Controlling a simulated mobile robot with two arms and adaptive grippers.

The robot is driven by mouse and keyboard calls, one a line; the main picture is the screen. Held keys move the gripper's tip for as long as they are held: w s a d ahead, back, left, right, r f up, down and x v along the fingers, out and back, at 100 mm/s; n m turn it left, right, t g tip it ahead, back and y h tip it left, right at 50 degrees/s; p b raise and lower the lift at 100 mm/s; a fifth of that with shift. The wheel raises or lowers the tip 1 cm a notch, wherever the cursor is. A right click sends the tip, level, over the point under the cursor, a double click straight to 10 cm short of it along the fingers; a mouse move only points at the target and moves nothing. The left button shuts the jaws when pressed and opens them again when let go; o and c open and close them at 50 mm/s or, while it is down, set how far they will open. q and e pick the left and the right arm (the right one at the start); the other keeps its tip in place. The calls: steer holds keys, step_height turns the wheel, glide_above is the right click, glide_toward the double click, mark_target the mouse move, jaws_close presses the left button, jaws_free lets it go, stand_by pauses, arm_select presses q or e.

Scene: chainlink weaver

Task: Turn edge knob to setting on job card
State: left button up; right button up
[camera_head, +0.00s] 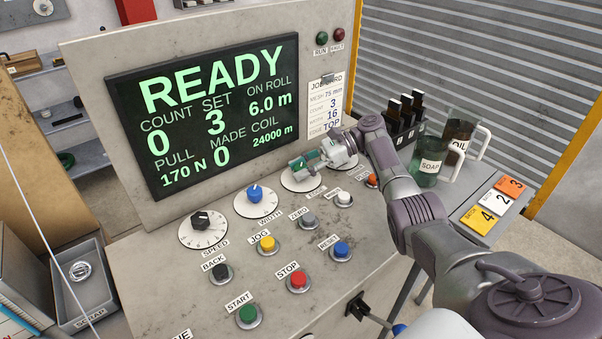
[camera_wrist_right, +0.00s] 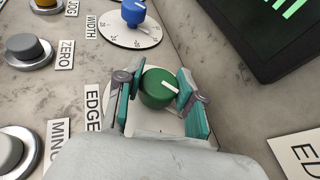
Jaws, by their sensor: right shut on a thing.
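The green edge knob (camera_wrist_right: 156,90) with a white pointer line sits on its white dial (camera_wrist_right: 165,128) beside the EDGE label (camera_wrist_right: 93,108). My right gripper (camera_wrist_right: 160,92) has its teal-padded fingers closed on either side of the knob. In the head view my right gripper (camera_head: 305,161) reaches in from the right over the edge dial (camera_head: 296,184) and largely hides the knob. The dial's markings are covered, so the setting cannot be read. The job card (camera_head: 328,103) on the upright panel reads EDGE TOP on its lowest line. My left gripper is not in view.
The blue width knob (camera_head: 255,194) and black speed knob (camera_head: 201,220) stand left of the edge dial. Several push buttons, including the white one (camera_head: 343,199), lie in front. The screen (camera_head: 208,110) shows READY. Soap (camera_head: 430,165) and oil jugs stand to the right.

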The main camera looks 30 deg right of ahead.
stand_by(0.4)
steer(key=o, duration=1.2)
steer(key=shift+c, duration=0.2)
steer(key=shift+d, duration=0.1)
steer(key=v, duration=0.7)
steer(key=shift+d, duration=0.15)
steer(key=shift+s, duration=0.1)
